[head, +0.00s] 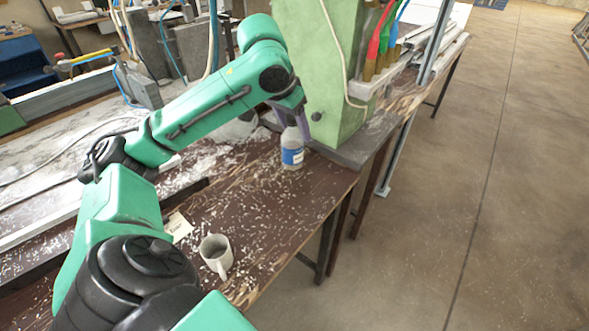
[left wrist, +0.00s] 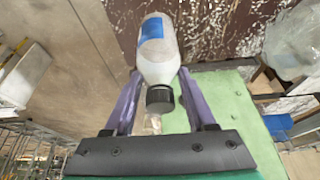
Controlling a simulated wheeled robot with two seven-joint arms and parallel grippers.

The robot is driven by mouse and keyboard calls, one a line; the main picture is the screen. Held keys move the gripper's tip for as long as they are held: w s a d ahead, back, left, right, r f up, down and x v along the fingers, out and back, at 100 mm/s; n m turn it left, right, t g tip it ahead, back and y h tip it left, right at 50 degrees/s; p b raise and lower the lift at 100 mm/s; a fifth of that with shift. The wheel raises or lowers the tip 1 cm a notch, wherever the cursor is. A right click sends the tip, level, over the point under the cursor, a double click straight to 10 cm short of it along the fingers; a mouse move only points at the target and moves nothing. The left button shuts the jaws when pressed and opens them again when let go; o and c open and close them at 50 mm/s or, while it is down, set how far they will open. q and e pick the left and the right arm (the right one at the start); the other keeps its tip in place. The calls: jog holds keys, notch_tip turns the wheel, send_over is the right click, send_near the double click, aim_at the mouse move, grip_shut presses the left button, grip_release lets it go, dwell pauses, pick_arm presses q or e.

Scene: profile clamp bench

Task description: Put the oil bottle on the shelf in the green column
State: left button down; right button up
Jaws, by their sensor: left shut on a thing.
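The oil bottle (head: 292,150) is pale with a blue label and stands about upright at the bench's right edge, beside the green column (head: 318,70). My left gripper (head: 290,122) reaches down from above, shut on the bottle's upper part. In the left wrist view, the bottle (left wrist: 158,50) lies between the purple fingers of the gripper (left wrist: 160,78), its black cap toward the palm. I cannot tell whether its base touches the bench. The column's green face (left wrist: 225,105) is close by. The shelf's opening is not clear in the head view. My right gripper is not in view.
A white mug (head: 216,254) and a small paper note (head: 178,227) are on the shaving-covered bench (head: 260,215). Colored-handled brushes (head: 376,50) hang on the column's right side. A clear plastic bag (left wrist: 295,40) shows beside the column. Open floor lies to the right.

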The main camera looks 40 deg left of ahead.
aim_at(297, 165)
pick_arm(q)
jog(key=f+b, duration=0.1)
jog(key=f, duration=0.4)
jog(key=f+b, duration=0.2)
jog(key=f, duration=0.4)
jog(key=shift+w+d+f, duration=0.1)
jog(key=shift+d, duration=0.1)
jog(key=shift+c, duration=1.2)
grip_release()
jog(key=shift+f, duration=0.1)
